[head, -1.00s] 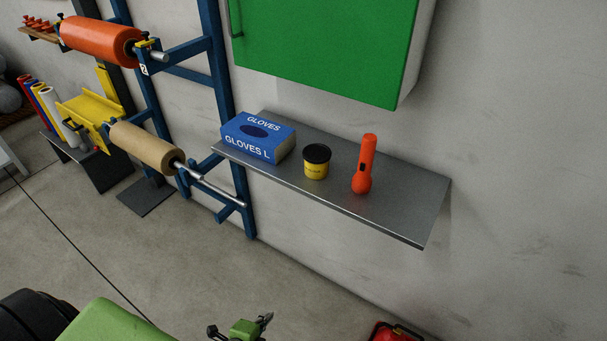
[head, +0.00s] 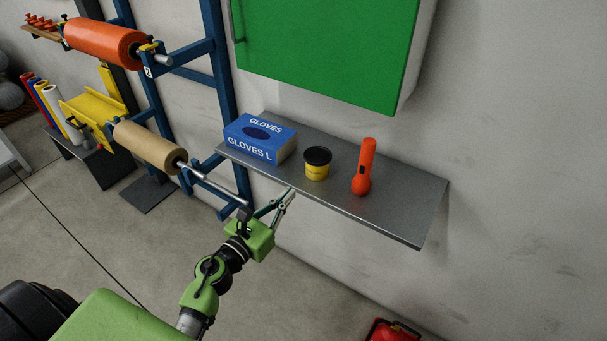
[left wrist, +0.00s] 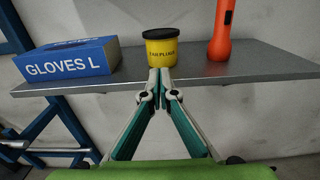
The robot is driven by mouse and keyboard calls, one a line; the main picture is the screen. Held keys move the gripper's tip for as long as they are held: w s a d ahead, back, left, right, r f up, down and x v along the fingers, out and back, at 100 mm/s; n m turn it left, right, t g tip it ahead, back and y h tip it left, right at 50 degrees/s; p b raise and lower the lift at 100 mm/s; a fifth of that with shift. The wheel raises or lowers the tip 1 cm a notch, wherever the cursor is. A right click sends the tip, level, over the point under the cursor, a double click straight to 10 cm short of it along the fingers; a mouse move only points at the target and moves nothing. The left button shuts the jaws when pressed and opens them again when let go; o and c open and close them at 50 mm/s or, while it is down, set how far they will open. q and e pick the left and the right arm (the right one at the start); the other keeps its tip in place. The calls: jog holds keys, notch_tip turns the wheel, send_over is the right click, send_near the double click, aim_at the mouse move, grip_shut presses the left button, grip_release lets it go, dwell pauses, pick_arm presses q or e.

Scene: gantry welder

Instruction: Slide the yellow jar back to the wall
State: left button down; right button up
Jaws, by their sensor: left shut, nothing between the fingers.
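The yellow jar (head: 317,165) with a black lid stands upright on the grey metal shelf (head: 400,216), near its front edge. It also shows in the left wrist view (left wrist: 161,49), labelled as earplugs. My left gripper (head: 292,192) is shut and empty in front of the shelf's front edge. In the left wrist view its fingertips (left wrist: 159,74) meet just below the jar in the picture; I cannot tell whether they touch it. The wall (head: 330,118) is behind the shelf. My right gripper is not in view.
A blue glove box (head: 258,139) stands left of the jar and an orange flashlight (head: 364,168) stands right of it. A green cabinet (head: 320,45) hangs above the shelf. A blue rack with rolls (head: 148,146) is at the left. Bare shelf lies behind the jar.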

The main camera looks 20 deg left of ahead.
aim_at(310, 173)
pick_arm(q)
jog(key=w, duration=0.2)
jog(key=w+d+p, duration=0.1)
jog(key=w, duration=0.4)
jog(key=shift+w+d, duration=0.15)
jog(key=shift+w, duration=0.25)
jog(key=w, duration=0.2)
jog(key=w+b, duration=0.1)
jog(key=w, duration=0.1)
jog(key=w+d, duration=0.1)
jog(key=shift+w+f+b, duration=0.15)
jog(key=shift+w+b, duration=0.25)
jog(key=shift+w, duration=0.4)
jog(key=shift+s, duration=0.15)
